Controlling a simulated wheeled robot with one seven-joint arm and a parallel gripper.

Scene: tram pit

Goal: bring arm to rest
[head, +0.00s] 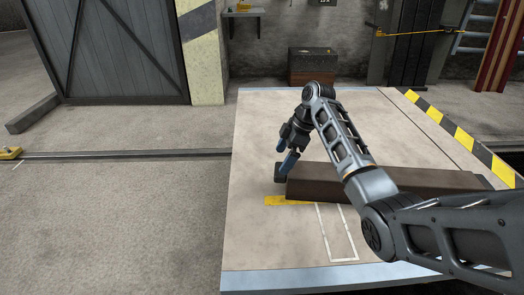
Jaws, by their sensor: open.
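My arm reaches in from the right over the pale work surface (262,235) and bends down at its far end. My gripper (281,170) points down and is open, beside the left end of a long dark brown beam (420,180). A small dark block (279,174) shows right at the fingertips; I cannot tell whether they touch it. My arm hides part of the beam.
A yellow mark (285,201) and a white outlined rectangle (337,245) lie in front of the beam. A yellow-black striped edge (460,138) runs along the right side. A brown box (312,67) stands behind. The surface's left part is clear.

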